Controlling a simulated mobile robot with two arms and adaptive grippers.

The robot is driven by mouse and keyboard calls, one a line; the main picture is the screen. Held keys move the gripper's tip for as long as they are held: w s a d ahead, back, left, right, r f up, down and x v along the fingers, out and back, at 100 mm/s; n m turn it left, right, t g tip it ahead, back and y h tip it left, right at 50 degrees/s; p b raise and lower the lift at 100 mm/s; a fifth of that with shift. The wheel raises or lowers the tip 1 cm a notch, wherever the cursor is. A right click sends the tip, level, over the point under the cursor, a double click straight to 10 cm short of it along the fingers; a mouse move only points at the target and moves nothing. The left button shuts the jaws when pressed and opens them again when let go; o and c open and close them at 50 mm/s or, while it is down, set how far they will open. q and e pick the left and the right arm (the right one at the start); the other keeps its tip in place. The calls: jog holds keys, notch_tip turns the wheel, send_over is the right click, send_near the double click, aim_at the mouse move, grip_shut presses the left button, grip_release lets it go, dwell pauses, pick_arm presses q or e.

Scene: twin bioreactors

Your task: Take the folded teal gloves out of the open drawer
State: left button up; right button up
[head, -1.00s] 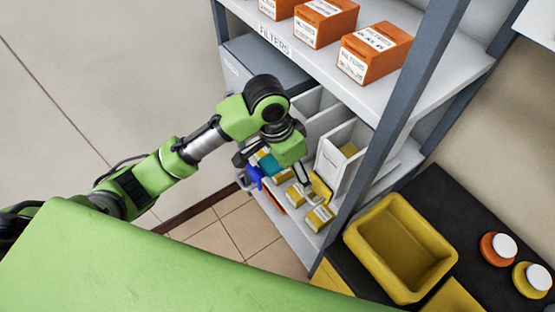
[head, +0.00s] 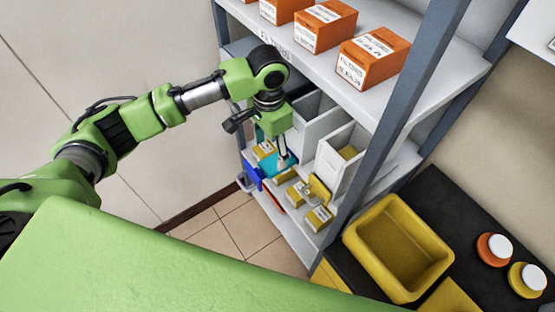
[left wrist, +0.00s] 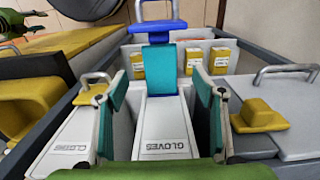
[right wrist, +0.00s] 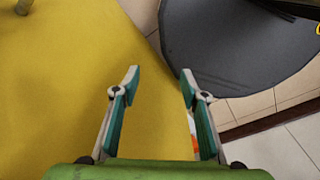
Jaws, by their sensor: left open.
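The folded teal gloves (left wrist: 159,70) show in the left wrist view, hanging over or lying against a blue part (left wrist: 157,29) with a handle, beyond a white panel (left wrist: 165,122) marked GLOVES. My left gripper (left wrist: 160,84) is open, with one teal-padded finger on each side of the gloves' line in the picture; nothing is between them. In the head view the left gripper (head: 281,158) points down into the drawer area of the shelf, and its fingers blend with teal there. My right gripper (right wrist: 159,82) is open and empty; it is outside the head view.
Small yellow boxes (head: 318,217) stand at the lower shelf, beside white dividers (head: 342,158). Orange filter boxes (head: 373,57) sit on the shelf above. A grey shelf post (head: 398,110) stands right of the arm. A yellow tray (head: 362,232) lies on the dark bench. The floor at left is clear.

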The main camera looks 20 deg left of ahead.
aim_at(272, 164)
pick_arm(q)
notch_tip(272, 164, down, 6)
jog(key=shift+w+d+r+p, duration=0.1)
jog(key=shift+r+p, duration=0.15)
jog(key=shift+p, duration=0.9)
jog(key=shift+f, duration=0.3)
jog(key=c, duration=0.8)
